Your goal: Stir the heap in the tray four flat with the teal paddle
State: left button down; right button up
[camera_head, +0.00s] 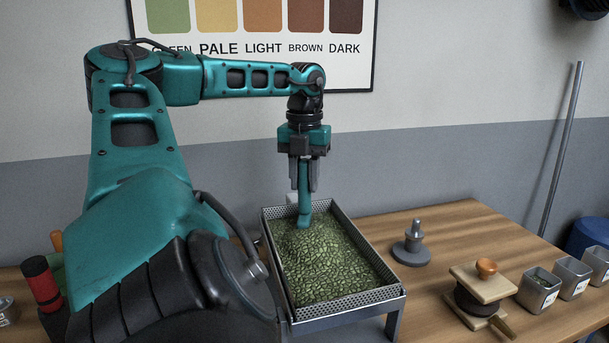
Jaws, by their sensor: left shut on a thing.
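My left gripper (304,188) points straight down over the back part of the metal tray (350,308). It is shut on the teal paddle (304,208), whose lower end reaches the green beans (331,258) near the tray's back left corner. The beans cover the tray floor that I can see, and they rise towards the middle. The paddle's very tip is hidden in or behind the beans. The tray has perforated side walls and stands on legs on the wooden table. My right gripper is not in view.
A grey tamper-like piece (412,245) stands right of the tray. Further right are a wooden device with a knob (486,268) and several small metal tins (540,291). A red cylinder (40,280) stands at the left. A colour chart (260,60) hangs on the wall.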

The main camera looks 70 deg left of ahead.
pick_arm(q)
jog(key=shift+f, duration=0.35)
jog(key=shift+s+a+f+b, duration=0.15)
jog(key=shift+s+b, duration=0.15)
jog(key=shift+b, duration=0.25)
jog(key=s+b, duration=0.2)
jog(key=s, duration=0.2)
jog(key=shift+s+b, duration=0.15)
jog(key=shift+b, duration=0.25)
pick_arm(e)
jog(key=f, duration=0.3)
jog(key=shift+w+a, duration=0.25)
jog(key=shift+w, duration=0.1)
